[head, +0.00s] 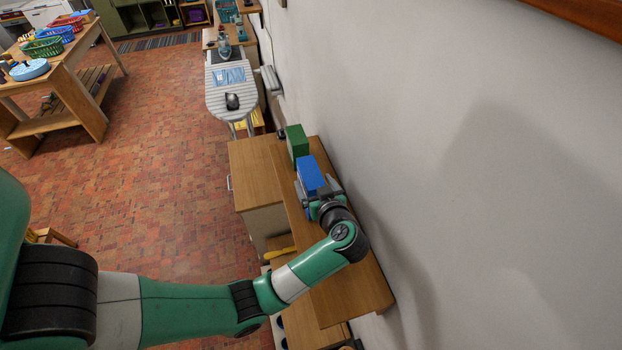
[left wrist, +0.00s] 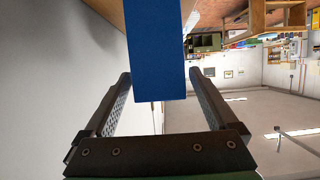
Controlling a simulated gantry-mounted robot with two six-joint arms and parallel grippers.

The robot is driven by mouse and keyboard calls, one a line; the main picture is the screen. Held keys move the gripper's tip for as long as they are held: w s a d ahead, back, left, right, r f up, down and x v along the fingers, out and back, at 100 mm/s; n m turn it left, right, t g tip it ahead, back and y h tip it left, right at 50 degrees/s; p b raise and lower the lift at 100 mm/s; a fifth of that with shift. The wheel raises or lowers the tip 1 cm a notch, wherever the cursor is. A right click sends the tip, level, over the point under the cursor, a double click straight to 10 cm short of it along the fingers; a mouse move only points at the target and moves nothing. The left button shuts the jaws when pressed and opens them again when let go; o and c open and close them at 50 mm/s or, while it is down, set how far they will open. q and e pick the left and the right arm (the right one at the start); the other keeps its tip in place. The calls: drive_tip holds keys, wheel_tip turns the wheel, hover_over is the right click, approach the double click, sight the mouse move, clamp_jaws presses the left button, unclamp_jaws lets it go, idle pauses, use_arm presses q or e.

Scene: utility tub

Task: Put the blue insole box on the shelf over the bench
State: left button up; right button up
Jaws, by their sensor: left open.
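The blue insole box (head: 310,175) stands on the wooden shelf (head: 352,290) over the bench, close to the wall. My left gripper (head: 320,192) is at the near end of the box. In the left wrist view, the blue box (left wrist: 156,50) extends between the two open fingers of my left gripper (left wrist: 160,74), with a visible gap on each side. The box's underside is hidden in the head view, so its contact with the shelf cannot be seen directly. My right gripper is not in view.
A green box (head: 298,142) stands on the shelf just beyond the blue one. The white wall (head: 480,180) borders the shelf on the right. An ironing board (head: 228,95) stands farther back. The near part of the shelf is clear beneath my arm.

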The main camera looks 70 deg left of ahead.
use_arm(q)
drive_tip(key=v, duration=0.8)
drive_tip(key=shift+d+b, duration=0.15)
drive_tip(key=shift+b, duration=0.15)
